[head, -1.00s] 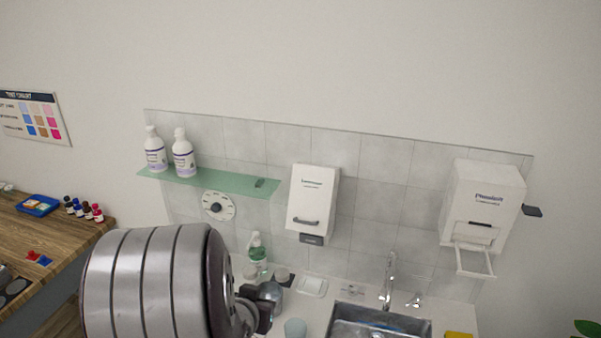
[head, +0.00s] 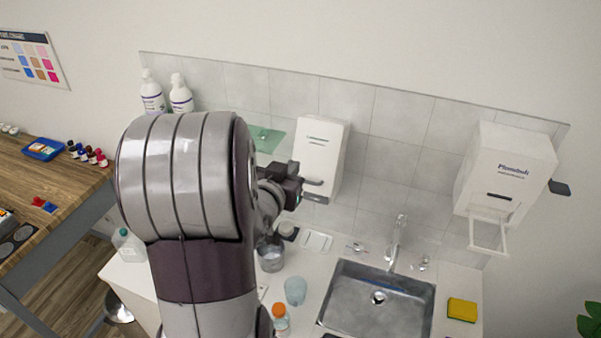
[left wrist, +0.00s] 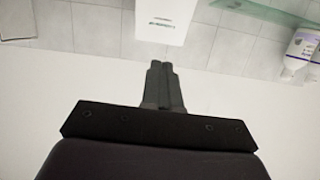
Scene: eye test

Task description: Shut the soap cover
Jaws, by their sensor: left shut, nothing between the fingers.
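In the left wrist view, the shut, empty fingers (left wrist: 162,66) point at the dispenser (left wrist: 165,20), whose lettering looks upside down. My left arm hides part of the wall and counter. My right gripper is not in view.
A green glass shelf (head: 268,138) with white bottles (head: 181,95) is left of the dispenser. A white towel box (head: 505,165) hangs at right. Below are a sink (head: 345,300), tap (head: 397,240), cups (head: 295,290) and a yellow sponge (head: 461,309).

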